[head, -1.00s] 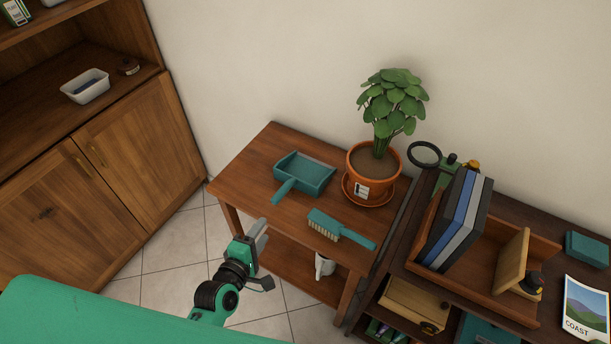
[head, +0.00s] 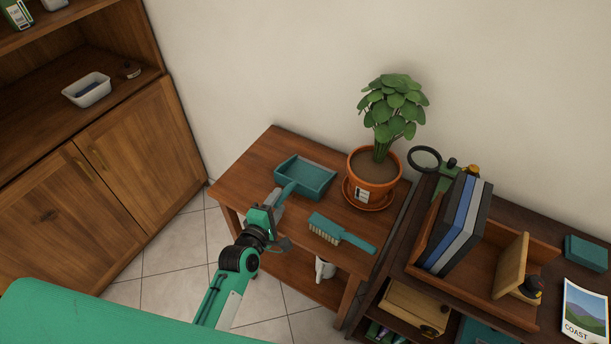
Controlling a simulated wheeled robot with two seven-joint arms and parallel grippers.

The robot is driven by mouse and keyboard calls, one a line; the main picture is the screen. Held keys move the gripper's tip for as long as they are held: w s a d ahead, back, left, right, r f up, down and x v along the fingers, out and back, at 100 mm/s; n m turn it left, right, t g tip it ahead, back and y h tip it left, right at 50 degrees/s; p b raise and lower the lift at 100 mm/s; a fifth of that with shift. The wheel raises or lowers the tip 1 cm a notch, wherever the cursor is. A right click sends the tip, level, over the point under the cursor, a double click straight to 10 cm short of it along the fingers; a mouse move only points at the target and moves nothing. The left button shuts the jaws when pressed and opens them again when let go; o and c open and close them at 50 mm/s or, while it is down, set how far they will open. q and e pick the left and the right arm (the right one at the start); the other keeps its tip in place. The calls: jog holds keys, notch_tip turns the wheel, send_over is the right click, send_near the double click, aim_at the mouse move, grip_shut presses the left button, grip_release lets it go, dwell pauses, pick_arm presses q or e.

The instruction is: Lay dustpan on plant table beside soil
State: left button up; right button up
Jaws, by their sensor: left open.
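A teal dustpan (head: 309,177) lies on the wooden plant table (head: 243,172), left of the potted plant. Its handle points down-left towards my left gripper (head: 276,200). My left gripper is open, its fingers at the handle's near end; I cannot tell whether they touch it. Dark soil (head: 374,166) fills the orange pot (head: 373,185), which stands on an orange saucer (head: 352,199). The dustpan lies beside the pot, apart from it. My right gripper is not in view.
A teal brush (head: 341,234) lies at the table's front edge. A white object stands on the lower shelf. A dark desk with a wooden organizer (head: 485,299) and upright books (head: 457,225) is to the right. The table's back left is bare.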

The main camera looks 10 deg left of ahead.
aim_at(283, 195)
pick_arm(q)
jog(key=shift+x, duration=1.95)
jog(key=shift+c, duration=0.3)
